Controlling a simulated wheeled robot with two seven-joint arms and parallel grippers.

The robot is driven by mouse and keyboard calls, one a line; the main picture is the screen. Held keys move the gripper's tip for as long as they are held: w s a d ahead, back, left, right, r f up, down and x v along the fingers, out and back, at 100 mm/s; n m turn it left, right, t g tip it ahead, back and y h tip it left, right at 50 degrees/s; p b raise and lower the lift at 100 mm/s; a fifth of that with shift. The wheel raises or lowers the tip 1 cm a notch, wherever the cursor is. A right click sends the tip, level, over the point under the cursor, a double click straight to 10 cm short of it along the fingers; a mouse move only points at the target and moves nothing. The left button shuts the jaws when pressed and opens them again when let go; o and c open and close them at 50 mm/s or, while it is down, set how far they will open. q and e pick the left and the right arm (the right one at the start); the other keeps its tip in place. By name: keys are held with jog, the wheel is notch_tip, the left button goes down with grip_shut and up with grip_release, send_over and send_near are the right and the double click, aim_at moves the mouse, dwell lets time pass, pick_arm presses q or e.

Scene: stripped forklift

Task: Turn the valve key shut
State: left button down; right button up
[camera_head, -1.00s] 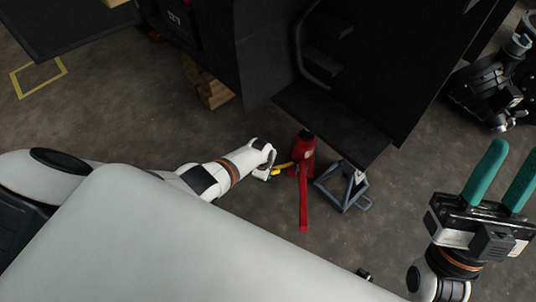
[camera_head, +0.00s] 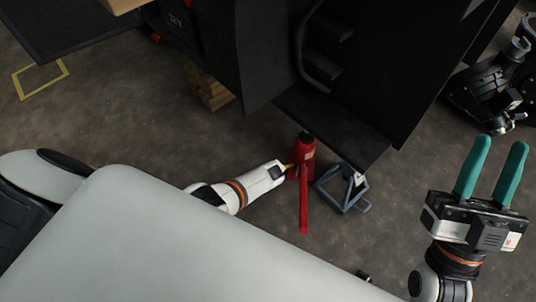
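A red bottle jack (camera_head: 307,150) stands on the floor under the dark forklift body, with a long red handle (camera_head: 303,205) pointing toward me. The valve key is too small to make out on it. My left arm reaches in from the left.
A blue-grey jack stand (camera_head: 343,187) is close to the jack's right. The dark forklift body (camera_head: 340,85) hangs over both. Wooden blocks (camera_head: 209,90) lie at its left, and black machinery (camera_head: 490,90) is at the right. Bare floor is open around the handle.

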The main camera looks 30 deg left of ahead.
pick_arm(q)
jog(key=shift+s+d+f, duration=0.1)
dwell(0.3)
jog(key=c, duration=1.7)
grip_release()
